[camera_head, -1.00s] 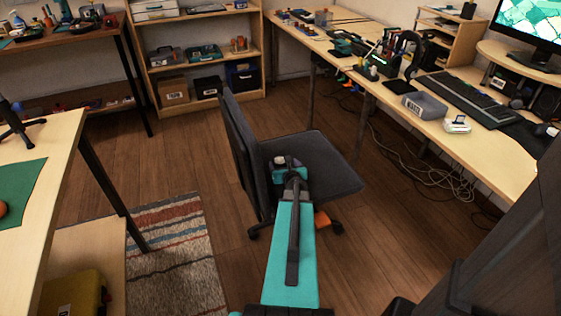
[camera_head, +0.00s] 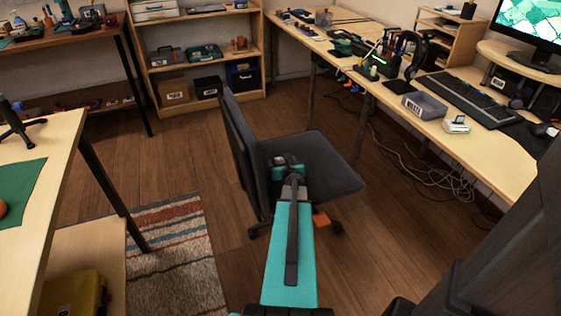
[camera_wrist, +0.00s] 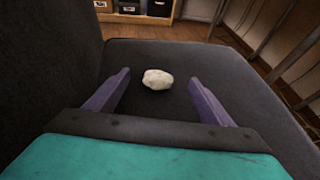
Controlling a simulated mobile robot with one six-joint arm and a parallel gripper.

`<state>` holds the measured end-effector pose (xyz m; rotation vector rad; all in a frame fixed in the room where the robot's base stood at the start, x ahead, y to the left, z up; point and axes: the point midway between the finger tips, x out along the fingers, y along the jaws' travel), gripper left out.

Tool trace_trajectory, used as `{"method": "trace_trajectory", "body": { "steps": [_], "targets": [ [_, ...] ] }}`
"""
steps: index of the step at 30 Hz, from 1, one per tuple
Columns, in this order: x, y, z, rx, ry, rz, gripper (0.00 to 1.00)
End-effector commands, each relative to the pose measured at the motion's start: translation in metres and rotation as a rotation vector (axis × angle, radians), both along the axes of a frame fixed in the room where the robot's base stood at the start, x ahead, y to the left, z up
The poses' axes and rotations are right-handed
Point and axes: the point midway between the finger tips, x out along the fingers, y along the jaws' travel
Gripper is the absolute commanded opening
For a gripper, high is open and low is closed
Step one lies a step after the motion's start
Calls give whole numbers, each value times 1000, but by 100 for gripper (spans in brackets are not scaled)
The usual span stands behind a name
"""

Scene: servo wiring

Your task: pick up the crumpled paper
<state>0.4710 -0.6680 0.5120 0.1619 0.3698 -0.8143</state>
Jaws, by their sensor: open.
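The crumpled paper (camera_wrist: 157,79) is a small whitish ball lying on the dark seat of the office chair (camera_wrist: 190,55) in the wrist view. My gripper (camera_wrist: 161,82) is open, its two purple fingers spread to the left and right of the paper. The paper sits between the lines of the fingers, near the level of their tips, and no finger is seen touching it. In the head view my teal arm reaches over the chair seat (camera_head: 325,170), and the paper is hidden there behind the end of my arm.
The chair backrest (camera_head: 240,150) rises just left of my arm. A long desk (camera_head: 385,95) with a keyboard and a grey box (camera_head: 425,106) stands to the right, cables below it. A light wooden table (camera_head: 50,190) is on the left, a striped rug (camera_head: 175,255) beside it.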

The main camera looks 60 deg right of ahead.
Motion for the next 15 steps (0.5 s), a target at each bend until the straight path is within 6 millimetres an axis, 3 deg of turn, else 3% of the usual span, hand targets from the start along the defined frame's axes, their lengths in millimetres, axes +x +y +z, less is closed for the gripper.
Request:
{"method": "trace_trajectory", "body": {
  "steps": [15],
  "targets": [
    [27,-28,-13,0,0,0,75]
  ]
}}
